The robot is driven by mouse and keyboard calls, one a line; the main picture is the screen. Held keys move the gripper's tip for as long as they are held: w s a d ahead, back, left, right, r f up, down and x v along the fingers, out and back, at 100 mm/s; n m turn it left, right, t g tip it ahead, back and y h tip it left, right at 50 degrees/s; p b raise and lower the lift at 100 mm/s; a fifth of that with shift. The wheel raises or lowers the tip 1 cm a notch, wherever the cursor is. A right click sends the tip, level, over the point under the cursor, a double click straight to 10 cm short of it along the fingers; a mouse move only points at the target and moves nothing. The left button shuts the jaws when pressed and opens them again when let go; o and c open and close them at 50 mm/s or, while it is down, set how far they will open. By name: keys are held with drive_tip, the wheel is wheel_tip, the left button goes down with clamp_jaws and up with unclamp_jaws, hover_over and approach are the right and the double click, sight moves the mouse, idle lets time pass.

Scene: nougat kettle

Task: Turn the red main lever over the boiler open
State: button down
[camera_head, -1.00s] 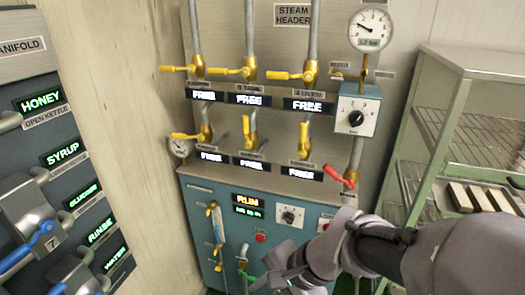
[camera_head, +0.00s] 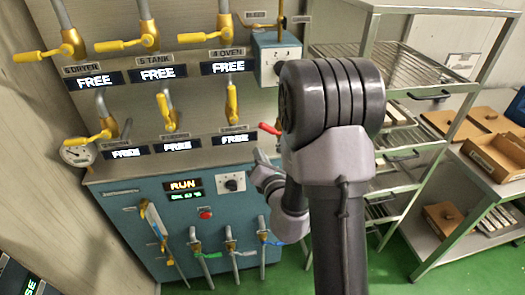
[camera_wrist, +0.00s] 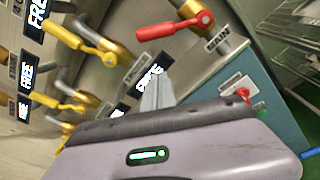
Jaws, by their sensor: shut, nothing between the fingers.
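The red main lever (camera_head: 268,129) sits above the right end of the teal boiler cabinet (camera_head: 150,235) in the head view, partly hidden by my arm. In the wrist view the red lever (camera_wrist: 172,29) is near the top, on a brass valve body, beside a label that seems to read MAIN. Its handle points left and slightly down in that view. My gripper (camera_wrist: 158,88) is shut and empty, below the lever in the wrist view and apart from it. In the head view my gripper (camera_head: 262,160) is just below the lever, partly hidden by my arm.
Yellow levers (camera_head: 123,44) on steam pipes fill the panel left of the red lever. A red button (camera_head: 205,213) and a dial (camera_head: 232,182) are on the cabinet front. A wire rack (camera_head: 400,60) and a shelf with boxes (camera_head: 500,155) stand at the right.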

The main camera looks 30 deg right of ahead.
drive_tip(key=shift+w+d+r, duration=0.45)
drive_tip(key=shift+w+d, duration=0.1)
drive_tip(key=shift+w, duration=0.15)
drive_tip(key=shift+w+d+r, duration=0.4)
drive_tip(key=shift+w+d, duration=0.1)
drive_tip(key=shift+w, duration=0.2)
drive_tip(key=shift+w+d+r, duration=0.45)
drive_tip(key=shift+w+d, duration=0.1)
drive_tip(key=shift+w, duration=0.15)
drive_tip(key=shift+d+r+p, duration=0.1)
drive_tip(key=shift+p, duration=0.25)
